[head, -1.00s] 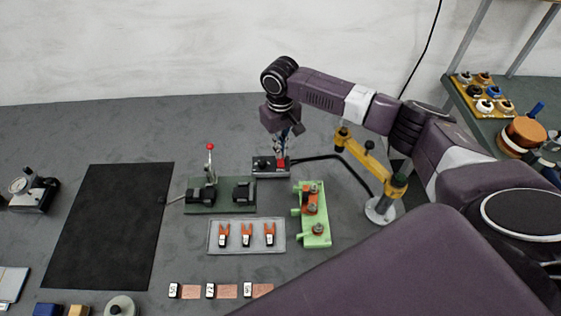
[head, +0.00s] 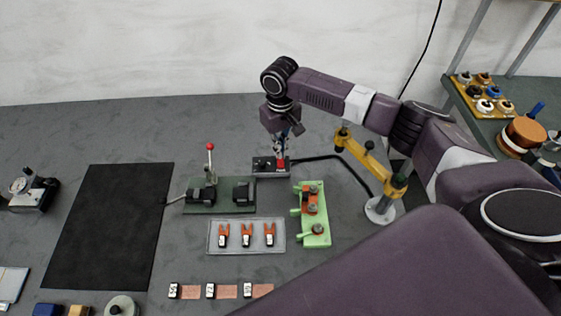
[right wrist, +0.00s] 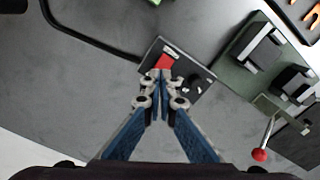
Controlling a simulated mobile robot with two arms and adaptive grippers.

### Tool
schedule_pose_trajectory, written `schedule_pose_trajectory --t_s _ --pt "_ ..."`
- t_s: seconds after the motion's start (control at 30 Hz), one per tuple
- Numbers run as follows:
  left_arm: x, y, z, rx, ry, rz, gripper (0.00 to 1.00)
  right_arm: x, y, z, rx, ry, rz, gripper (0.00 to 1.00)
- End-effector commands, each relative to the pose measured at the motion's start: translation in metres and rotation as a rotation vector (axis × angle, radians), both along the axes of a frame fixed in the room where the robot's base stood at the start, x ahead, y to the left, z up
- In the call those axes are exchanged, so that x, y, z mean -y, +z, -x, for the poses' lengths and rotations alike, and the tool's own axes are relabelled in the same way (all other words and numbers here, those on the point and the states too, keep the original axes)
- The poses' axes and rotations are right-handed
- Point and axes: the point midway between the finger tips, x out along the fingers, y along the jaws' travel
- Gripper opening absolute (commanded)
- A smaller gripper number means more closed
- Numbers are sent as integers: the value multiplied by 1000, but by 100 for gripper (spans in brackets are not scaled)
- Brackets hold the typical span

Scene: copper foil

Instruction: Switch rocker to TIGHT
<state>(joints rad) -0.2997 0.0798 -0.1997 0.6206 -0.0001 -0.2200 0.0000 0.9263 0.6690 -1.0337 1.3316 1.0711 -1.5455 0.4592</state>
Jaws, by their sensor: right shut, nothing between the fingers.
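A small black box with a grey top (head: 262,165) stands toward the back of the table. In the right wrist view the box (right wrist: 196,68) carries a red rocker (right wrist: 165,62), a small label beside it and a dark knob (right wrist: 192,83). In the head view the red rocker (head: 281,163) shows only in part under my gripper. My right gripper (head: 281,155) points down at the box, and its closed fingertips (right wrist: 159,74) appear at the edge of the red rocker with nothing between them. I cannot tell whether they touch it, nor read the label. My left gripper is not in view.
A green fixture (head: 220,207) with a red-knobbed lever (head: 210,147) stands left of the box. A light green block with clamps (head: 319,238) is in front, and a yellow arm stand (head: 365,160) is to the right. A black cable runs from the box.

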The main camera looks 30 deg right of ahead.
Motion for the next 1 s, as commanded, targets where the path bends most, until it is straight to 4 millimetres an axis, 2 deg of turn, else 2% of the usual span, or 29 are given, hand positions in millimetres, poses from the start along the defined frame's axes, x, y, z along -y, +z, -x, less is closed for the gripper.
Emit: schedule_pose_trajectory --t_s 1.0 --pt "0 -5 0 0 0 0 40 0 -15 0 0 0 -1 0"
